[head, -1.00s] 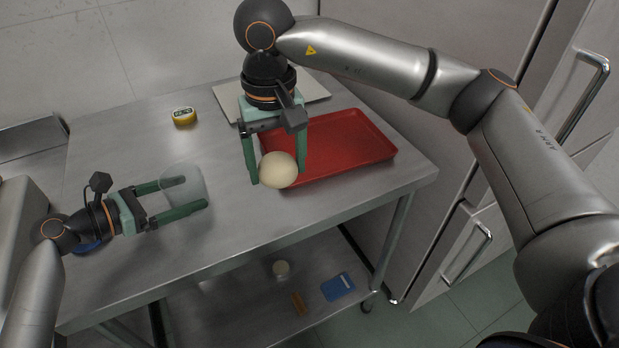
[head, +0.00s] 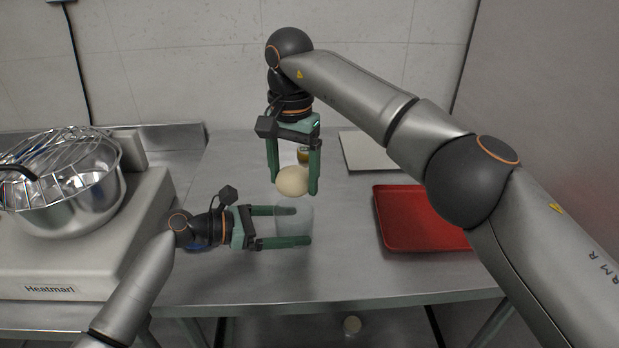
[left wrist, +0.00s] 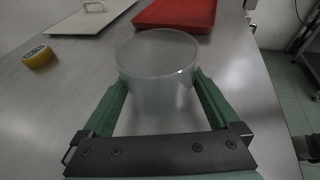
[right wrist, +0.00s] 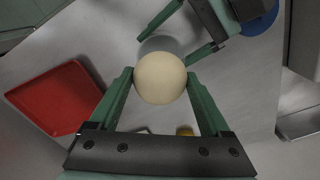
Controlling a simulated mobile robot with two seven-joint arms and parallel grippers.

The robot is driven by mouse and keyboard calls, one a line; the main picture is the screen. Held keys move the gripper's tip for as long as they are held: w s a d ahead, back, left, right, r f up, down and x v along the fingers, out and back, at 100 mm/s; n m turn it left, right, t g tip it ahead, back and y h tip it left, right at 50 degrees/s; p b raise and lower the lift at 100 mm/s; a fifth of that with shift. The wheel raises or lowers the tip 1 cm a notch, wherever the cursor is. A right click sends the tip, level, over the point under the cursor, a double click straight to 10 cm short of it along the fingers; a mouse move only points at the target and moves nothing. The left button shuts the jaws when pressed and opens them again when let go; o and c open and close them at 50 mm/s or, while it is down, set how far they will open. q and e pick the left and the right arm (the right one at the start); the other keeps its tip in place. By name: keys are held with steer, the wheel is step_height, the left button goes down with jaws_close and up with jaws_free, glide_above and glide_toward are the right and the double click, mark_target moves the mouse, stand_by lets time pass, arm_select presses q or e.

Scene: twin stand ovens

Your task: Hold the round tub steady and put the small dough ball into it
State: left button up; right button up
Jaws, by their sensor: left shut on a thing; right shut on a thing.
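The round tub (head: 294,222) is clear, stands upright on the metal table and is hard to see in the head view. My left gripper (head: 302,226) is shut on it, with a finger on each side; the left wrist view shows the tub (left wrist: 158,80) empty between the fingers. The small dough ball (head: 293,181) is pale and round. My right gripper (head: 294,188) is shut on it and holds it above the tub. In the right wrist view the ball (right wrist: 160,78) covers part of the tub (right wrist: 160,45) below.
A red tray (head: 410,225) lies to the right, with a pale board (head: 366,152) behind it. A small yellow item (left wrist: 38,56) is near the back. A scale (head: 60,270) with a steel bowl (head: 75,205) stands at left. A blue item (right wrist: 262,22) lies beneath my left gripper.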

steer(key=shift+a, duration=0.1)
stand_by(0.5)
steer(key=shift+f, duration=2.15)
steer(key=shift+f, duration=0.4)
steer(key=o, duration=1.2)
steer(key=shift+r, duration=0.1)
step_height(320, 180, up, 7)
steer(key=shift+r, duration=0.15)
